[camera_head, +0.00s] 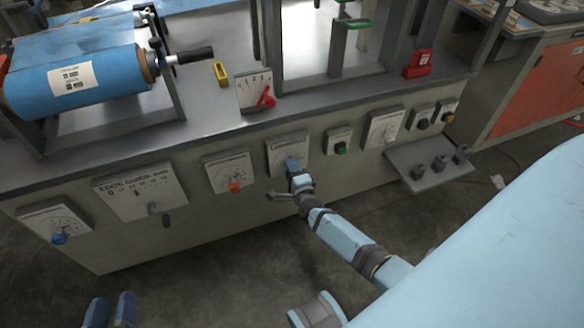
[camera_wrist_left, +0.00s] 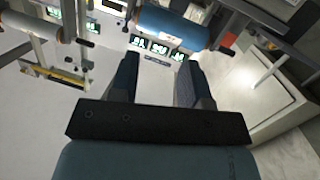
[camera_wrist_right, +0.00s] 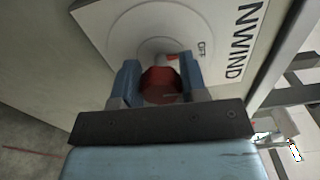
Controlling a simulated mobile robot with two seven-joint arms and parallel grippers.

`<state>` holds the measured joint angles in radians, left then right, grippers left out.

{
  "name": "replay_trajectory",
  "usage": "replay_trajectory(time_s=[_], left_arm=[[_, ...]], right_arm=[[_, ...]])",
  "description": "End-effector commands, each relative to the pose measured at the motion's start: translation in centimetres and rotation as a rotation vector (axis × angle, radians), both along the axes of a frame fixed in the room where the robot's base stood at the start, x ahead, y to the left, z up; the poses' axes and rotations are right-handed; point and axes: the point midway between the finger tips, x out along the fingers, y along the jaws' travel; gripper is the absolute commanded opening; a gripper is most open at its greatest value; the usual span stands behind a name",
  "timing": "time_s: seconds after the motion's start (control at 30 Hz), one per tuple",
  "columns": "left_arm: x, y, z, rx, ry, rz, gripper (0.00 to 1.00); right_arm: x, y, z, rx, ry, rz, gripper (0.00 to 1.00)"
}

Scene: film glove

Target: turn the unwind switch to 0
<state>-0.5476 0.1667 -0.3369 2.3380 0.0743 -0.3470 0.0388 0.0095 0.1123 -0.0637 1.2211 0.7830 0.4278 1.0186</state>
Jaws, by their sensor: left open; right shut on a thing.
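The unwind switch is a pale plate (camera_head: 281,146) on the front of the machine, partly covered by my right gripper (camera_head: 293,166). In the right wrist view its plate (camera_wrist_right: 112,18) shows the letters "NWIND" and a mark that looks like "OFF". Its red knob (camera_wrist_right: 160,86) sits between the two fingers of my right gripper (camera_wrist_right: 159,75), which is shut on it. A 0 mark cannot be made out, and the fingers hide part of the dial. My left gripper (camera_head: 110,309) is open and empty, low at the left, away from the panel; its fingers show in the left wrist view (camera_wrist_left: 155,80).
Along the same front are an orange-knob dial (camera_head: 228,158), an edge guide plate (camera_head: 125,187), a green button box (camera_head: 339,147) and another dial (camera_head: 384,118). A small shelf (camera_head: 408,168) juts out at the right. A blue film roll (camera_head: 100,92) lies above left.

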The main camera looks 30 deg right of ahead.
Motion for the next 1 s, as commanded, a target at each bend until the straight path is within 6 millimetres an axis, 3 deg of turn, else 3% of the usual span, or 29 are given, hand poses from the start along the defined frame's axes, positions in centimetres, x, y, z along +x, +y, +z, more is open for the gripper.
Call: replay_trajectory(time_s=[0.13, 0.73, 0.77, 0.83, 1.0], left_arm=[[-0.21, 0.07, -0.84, 0.016, 0.030, 0.000, 0.43], [-0.16, 0.25, -0.80, 0.024, 0.034, 0.002, 0.43], [-0.16, 0.25, -0.79, 0.022, 0.034, 0.002, 0.43], [-0.16, 0.26, -0.76, 0.022, 0.033, 0.002, 0.43], [-0.15, 0.25, -0.73, 0.022, 0.032, 0.002, 0.43]], right_arm=[[-0.05, 0.04, -0.03, -0.046, 0.013, 0.000, 0.16], [-0.08, 0.03, -0.15, -0.080, 0.021, 0.000, 0.16], [-0.08, 0.02, -0.15, -0.080, 0.021, 0.000, 0.46], [-0.07, 0.01, -0.13, -0.080, 0.020, 0.000, 0.62], [-0.04, 0.02, -0.09, -0.079, 0.020, 0.000, 0.65]])
